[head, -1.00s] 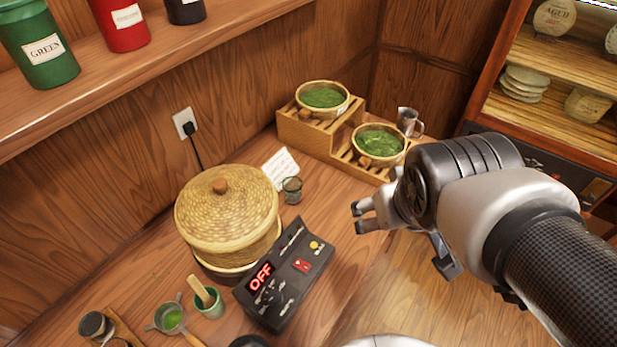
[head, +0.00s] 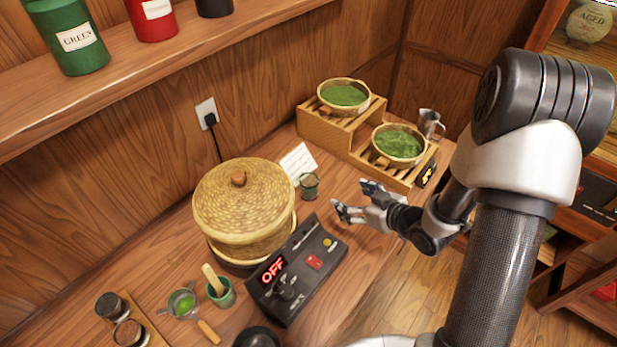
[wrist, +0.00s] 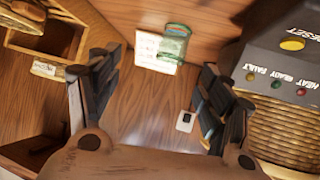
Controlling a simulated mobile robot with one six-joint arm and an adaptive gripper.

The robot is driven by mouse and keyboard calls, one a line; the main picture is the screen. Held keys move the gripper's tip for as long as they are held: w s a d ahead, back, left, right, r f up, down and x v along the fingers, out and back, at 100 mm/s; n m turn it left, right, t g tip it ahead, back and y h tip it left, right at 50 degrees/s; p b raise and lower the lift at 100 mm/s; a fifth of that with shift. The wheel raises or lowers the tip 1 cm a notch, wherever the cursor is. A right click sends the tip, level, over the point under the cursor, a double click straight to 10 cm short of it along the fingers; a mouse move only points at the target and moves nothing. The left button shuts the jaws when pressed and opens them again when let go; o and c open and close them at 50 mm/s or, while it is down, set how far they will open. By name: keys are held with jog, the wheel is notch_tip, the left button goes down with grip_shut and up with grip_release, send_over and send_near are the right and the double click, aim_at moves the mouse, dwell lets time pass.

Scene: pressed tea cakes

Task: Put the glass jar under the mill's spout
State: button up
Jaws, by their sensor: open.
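The small glass jar (head: 309,186) stands on the wooden counter, right of the woven steamer basket and beside a white card. In the wrist view the jar (wrist: 174,42) looks greenish and lies ahead, between the directions of my two fingers, against the card. My gripper (head: 356,198) is open and empty, a short way right of the jar in the head view and apart from it. Its two fingers also frame the middle of the wrist view (wrist: 160,68). I cannot make out the mill or its spout in either view.
The steamer basket (head: 242,205) and the black control box (head: 296,270) reading OFF stand left of my gripper. A slatted wooden stand (head: 335,133) with two bowls of green leaves is behind. A metal pitcher (head: 428,123) stands right of it. Small tools crowd the front left.

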aim_at(315, 188)
jog(key=shift+y, duration=0.8)
jog(key=b+x, duration=0.1)
jog(key=x, duration=0.3)
jog(key=s+b+x, duration=0.1)
jog(key=x, duration=0.3)
jog(key=a+f+b+x, duration=0.1)
jog(key=x, duration=0.3)
jog(key=shift+s+a, duration=0.15)
jog(key=shift+s, duration=0.1)
jog(key=shift+w+r+b+x, duration=0.15)
jog(key=shift+b+x, duration=0.3)
jog(key=shift+x, duration=1.05)
jog(key=shift+w+r+b+x, duration=0.15)
jog(key=shift+b+x, duration=0.3)
jog(key=shift+x, duration=1.1)
jog(key=shift+s, duration=0.1)
jog(key=c, duration=1.3)
jog(key=shift+r, duration=0.1)
